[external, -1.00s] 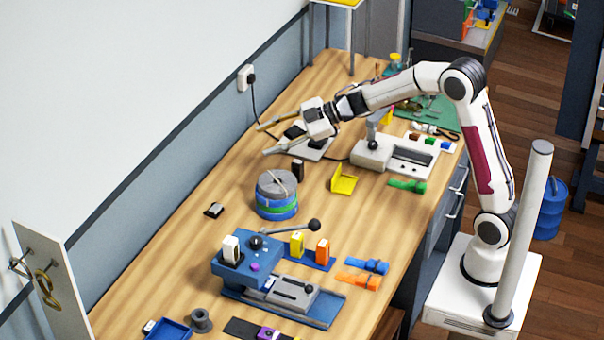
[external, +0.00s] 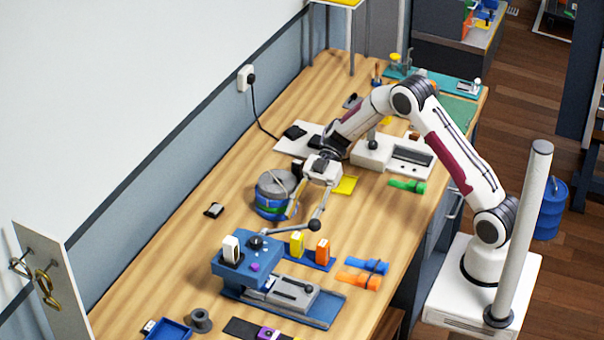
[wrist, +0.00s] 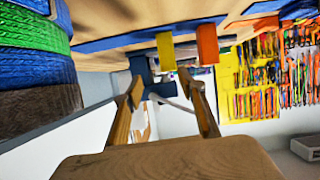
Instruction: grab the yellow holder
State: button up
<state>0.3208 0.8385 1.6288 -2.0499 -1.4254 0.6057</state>
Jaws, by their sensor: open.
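A small upright yellow block (external: 297,243) stands on a blue strip beside an orange block; it also shows in the wrist view (wrist: 166,51). A bent yellow plate (external: 346,185) lies farther back, partly hidden by my gripper. I cannot tell which of these two is the holder. My gripper (external: 304,216) is open and empty, its fingers pointing toward the front of the bench. In the wrist view my gripper (wrist: 165,92) has the yellow block ahead of it, roughly between its fingertips and not touched.
A stack of strap rolls (external: 270,190) stands close beside my left finger. A blue press (external: 245,258) with a ball-ended lever (external: 288,227) stands in front of my gripper. The orange block (external: 322,251) stands right of the yellow one. Blue and orange straps (external: 360,280) lie to the right.

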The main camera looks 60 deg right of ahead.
aim_at(297, 240)
jog(key=shift+s+d+f+g, duration=0.15)
jog(key=shift+s+f+g, duration=0.3)
jog(key=shift+s, duration=0.15)
jog(key=shift+x, duration=1.35)
jog(key=shift+x, duration=2.6)
jog(key=shift+r, duration=0.1)
grip_shut()
